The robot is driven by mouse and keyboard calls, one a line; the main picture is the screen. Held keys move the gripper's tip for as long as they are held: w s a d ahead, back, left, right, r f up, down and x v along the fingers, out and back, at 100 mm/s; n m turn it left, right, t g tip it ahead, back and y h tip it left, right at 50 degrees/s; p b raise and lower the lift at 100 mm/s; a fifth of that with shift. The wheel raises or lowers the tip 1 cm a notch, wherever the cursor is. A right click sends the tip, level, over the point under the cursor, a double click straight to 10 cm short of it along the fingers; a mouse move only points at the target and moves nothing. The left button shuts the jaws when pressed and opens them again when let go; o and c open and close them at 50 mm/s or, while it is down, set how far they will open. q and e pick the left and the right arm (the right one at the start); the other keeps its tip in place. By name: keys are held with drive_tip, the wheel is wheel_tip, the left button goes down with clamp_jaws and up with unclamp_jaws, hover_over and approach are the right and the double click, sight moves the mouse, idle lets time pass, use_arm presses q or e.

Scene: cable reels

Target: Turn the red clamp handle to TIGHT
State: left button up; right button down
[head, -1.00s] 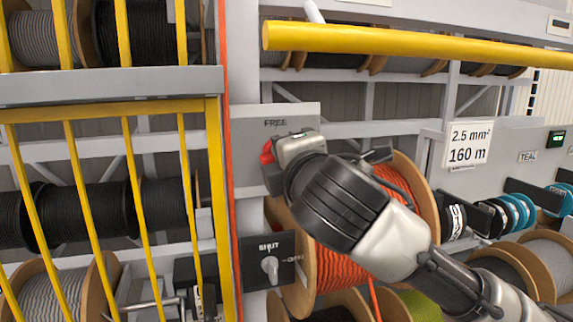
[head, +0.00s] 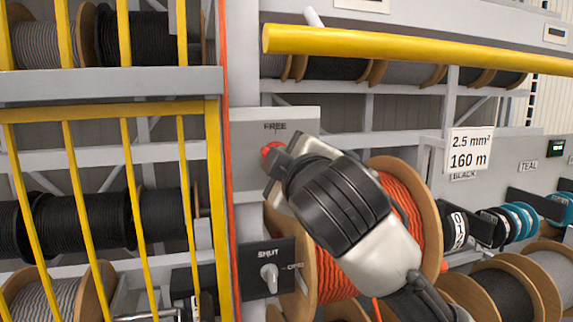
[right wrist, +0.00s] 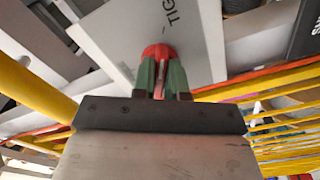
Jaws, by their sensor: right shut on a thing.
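The red clamp handle (head: 271,149) shows just left of my right gripper (head: 277,167) in the head view, on a grey panel (head: 250,122) marked FREE at its top. In the right wrist view the red handle (right wrist: 158,51) sits between the green fingertips of my right gripper (right wrist: 160,75), which is shut on it. Part of the word TIGHT (right wrist: 172,14) shows on the panel there. My gripper and wrist hide the panel's right part in the head view. My left gripper is not in view.
Below the panel is a dark switch plate with a grey knob (head: 269,276), marked SHUT. A yellow bar (head: 420,47) crosses above my right arm. A yellow barred guard (head: 112,113) stands on the left. An orange cable reel (head: 430,215) is behind my arm.

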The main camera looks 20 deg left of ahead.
drive_tip(key=shift+f, duration=0.1)
idle(0.4)
drive_tip(key=c, duration=1.2)
unclamp_jaws()
drive_tip(key=shift+o, duration=0.2)
drive_tip(key=b+v, duration=0.3)
drive_tip(key=v, duration=0.7)
drive_tip(key=shift+s+d, duration=0.3)
